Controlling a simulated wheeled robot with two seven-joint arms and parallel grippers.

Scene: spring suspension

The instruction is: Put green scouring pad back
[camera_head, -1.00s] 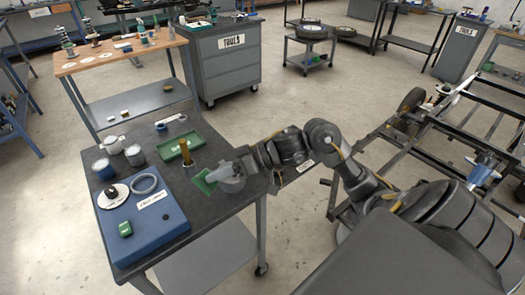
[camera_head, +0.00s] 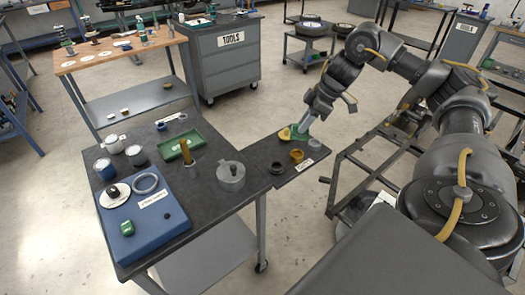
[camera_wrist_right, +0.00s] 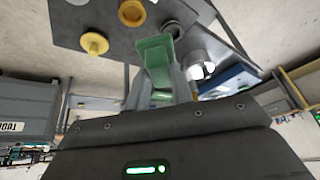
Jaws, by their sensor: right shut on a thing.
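The green scouring pad (camera_head: 299,134) is at the far end of a dark side board (camera_head: 262,152) that juts from the right side of the work table. My right gripper (camera_head: 307,124) is shut on the pad, reaching down over that end. In the right wrist view, the pad (camera_wrist_right: 155,62) is between the two fingers (camera_wrist_right: 158,92), its wide face showing, with the board (camera_wrist_right: 85,22) beyond it. I cannot tell whether the pad touches the board. My left gripper is not in view.
On the board are a yellow cap (camera_head: 284,134), a yellow ring (camera_head: 297,155), a black ring (camera_head: 277,167) and a grey ring (camera_head: 314,144).

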